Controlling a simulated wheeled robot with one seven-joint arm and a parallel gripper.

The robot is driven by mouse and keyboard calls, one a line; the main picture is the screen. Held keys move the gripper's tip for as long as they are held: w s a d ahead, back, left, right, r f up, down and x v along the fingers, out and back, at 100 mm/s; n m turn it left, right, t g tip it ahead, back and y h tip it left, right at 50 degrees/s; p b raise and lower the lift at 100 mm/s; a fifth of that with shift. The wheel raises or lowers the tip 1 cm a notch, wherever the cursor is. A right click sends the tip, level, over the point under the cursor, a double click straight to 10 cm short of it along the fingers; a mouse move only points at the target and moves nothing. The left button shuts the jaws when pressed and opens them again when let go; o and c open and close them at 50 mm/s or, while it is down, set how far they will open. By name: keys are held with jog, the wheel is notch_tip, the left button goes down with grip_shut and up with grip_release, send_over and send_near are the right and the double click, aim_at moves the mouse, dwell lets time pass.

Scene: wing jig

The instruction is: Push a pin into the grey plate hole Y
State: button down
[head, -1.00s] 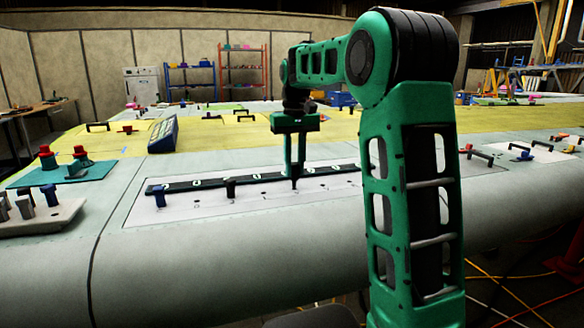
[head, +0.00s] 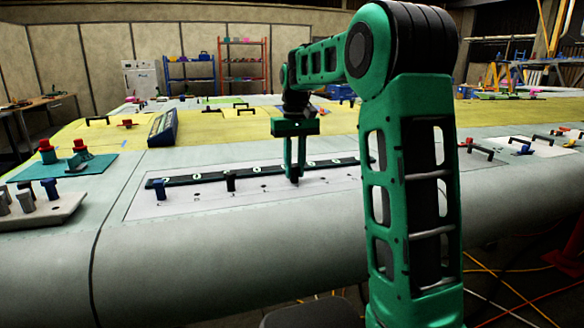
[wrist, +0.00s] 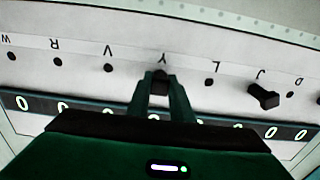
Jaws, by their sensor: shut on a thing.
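The grey plate (head: 330,190) lies on the wing skin and shows in the wrist view (wrist: 190,60) with a row of lettered holes. My gripper (head: 294,180) is shut on a dark pin (wrist: 161,76). In the wrist view my gripper (wrist: 161,84) has its fingertips directly below the letter Y (wrist: 162,59). The pin and the fingertips cover hole Y. I cannot tell how deep the pin sits in it. Another black pin (wrist: 263,97) stands at the letter J, also seen in the head view (head: 231,183).
A dark numbered strip (head: 195,181) runs along the plate behind the holes. A pale block with several grey pegs (head: 60,210) and a teal tray with red-topped pieces (head: 95,168) are at the left.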

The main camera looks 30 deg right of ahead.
jog(key=c, duration=1.5)
grip_release()
jog(key=shift+r, duration=0.1)
notch_tip(320, 180, up, 10)
jog(key=shift+r, duration=0.25)
jog(key=shift+r, duration=0.1)
notch_tip(320, 180, up, 7)
jog(key=shift+f, duration=0.1)
